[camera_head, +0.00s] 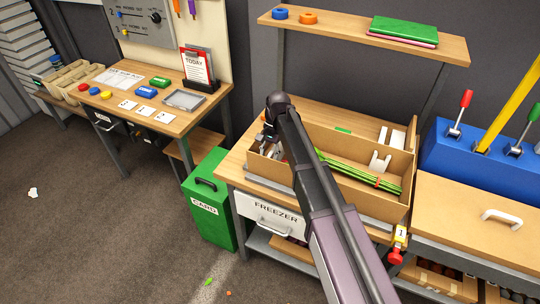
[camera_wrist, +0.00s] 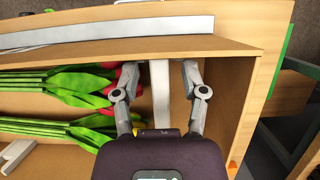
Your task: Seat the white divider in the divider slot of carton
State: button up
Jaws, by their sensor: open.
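The cardboard carton (camera_head: 268,173) stands on the workbench, and its front wall (camera_wrist: 235,52) runs across the wrist view. My gripper (camera_wrist: 157,68) is open inside the carton near one end. A narrow white piece, seemingly the divider (camera_wrist: 160,95), stands between its fingers with gaps on both sides. In the head view my arm hides most of this end. Another white fitting (camera_head: 380,162) is towards the carton's other end; part of it shows in the wrist view (camera_wrist: 16,156). I cannot make out the divider slot. Green-stemmed tulip bunches (camera_head: 375,178) lie in the carton, with red heads close to one finger.
A shelf (camera_head: 365,36) spans above the back of the bench. A green bin (camera_head: 208,213) stands on the floor at left. A blue lever box (camera_head: 480,160) is to the right. A metal strip (camera_wrist: 110,32) runs along the carton's front.

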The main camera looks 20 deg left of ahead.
jog(key=p+v, duration=1)
jog(key=v, duration=0.1)
jog(key=shift+w+r, duration=0.2)
jog(key=shift+r, duration=0.15)
jog(key=shift+d, duration=0.1)
jog(key=shift+d, duration=0.1)
dwell(0.8)
jog(key=s+d+t, duration=0.2)
jog(key=s+d, duration=0.4)
jog(key=d, duration=1.5)
jog(key=s+d+f+t, duration=0.1)
jog(key=s+d, duration=0.5)
jog(key=d, duration=1.5)
jog(key=shift+d+n+t, duration=0.15)
jog(key=shift+n+t, duration=0.25)
jog(key=shift+t, duration=0.2)
jog(key=shift+s+f, duration=0.1)
jog(key=shift+f, duration=0.05)
notch_tip(320, 180, down, 4)
jog(key=b, duration=0.4)
jog(key=shift+f, duration=0.15)
